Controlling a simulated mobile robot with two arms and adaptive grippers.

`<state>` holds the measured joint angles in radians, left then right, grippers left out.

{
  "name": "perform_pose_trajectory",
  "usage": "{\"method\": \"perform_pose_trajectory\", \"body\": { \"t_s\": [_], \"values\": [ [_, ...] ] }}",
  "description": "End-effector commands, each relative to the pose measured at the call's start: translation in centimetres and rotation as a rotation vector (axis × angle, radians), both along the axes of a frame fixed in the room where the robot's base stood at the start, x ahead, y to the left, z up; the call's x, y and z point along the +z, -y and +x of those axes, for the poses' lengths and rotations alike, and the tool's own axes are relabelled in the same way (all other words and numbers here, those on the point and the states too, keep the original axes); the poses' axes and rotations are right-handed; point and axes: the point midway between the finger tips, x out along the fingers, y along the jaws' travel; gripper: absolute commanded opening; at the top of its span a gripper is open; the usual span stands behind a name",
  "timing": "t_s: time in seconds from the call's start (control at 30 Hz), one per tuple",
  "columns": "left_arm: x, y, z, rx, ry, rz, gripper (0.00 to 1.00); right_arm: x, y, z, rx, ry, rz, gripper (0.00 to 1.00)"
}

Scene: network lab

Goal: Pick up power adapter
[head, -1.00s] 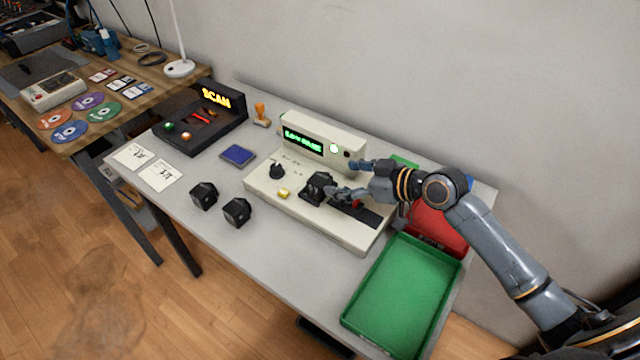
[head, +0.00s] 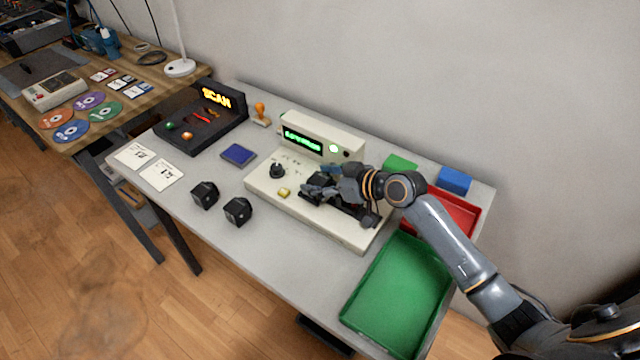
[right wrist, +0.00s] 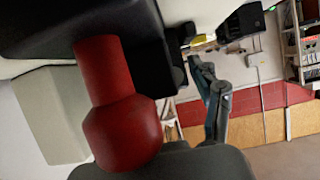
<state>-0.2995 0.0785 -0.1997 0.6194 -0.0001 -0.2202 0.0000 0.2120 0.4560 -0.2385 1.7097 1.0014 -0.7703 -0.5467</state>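A black power adapter (head: 318,181) sits in the cream test station (head: 265,190), partly covered by my right gripper. Two more black adapters, a left one (head: 204,194) and a right one (head: 238,211), stand apart on the grey table in front of the station. My right gripper (head: 345,204) is low over the station's right half, fingers spread, with nothing clearly held. In the right wrist view a red knob (right wrist: 122,128) fills the middle, close to a large black body (right wrist: 120,28) whose identity is unclear. My left gripper does not show.
A green tray (head: 395,295) stands at the table's front right, with a red tray (head: 455,215) behind it. A black scanner (head: 205,120), blue pad (head: 238,154), stamp (head: 260,113) and paper cards (head: 160,175) are to the left. The table's front middle is clear.

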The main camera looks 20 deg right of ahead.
Motion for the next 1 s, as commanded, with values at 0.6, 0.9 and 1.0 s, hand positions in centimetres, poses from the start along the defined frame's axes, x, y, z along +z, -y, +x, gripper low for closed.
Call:
{"method": "perform_pose_trajectory", "body": {
  "t_s": [0.6,0.9,1.0],
  "values": [
    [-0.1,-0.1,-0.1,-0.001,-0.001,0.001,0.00,1.0,0.0,0.1,0.000,0.004,0.000,0.15],
    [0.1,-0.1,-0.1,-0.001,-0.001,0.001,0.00,6.1,-0.8,-2.2,0.005,0.006,-0.002,0.15],
    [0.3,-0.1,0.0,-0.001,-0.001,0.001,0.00,8.6,-1.5,-4.2,0.004,0.008,-0.002,0.15]
  ]
}}
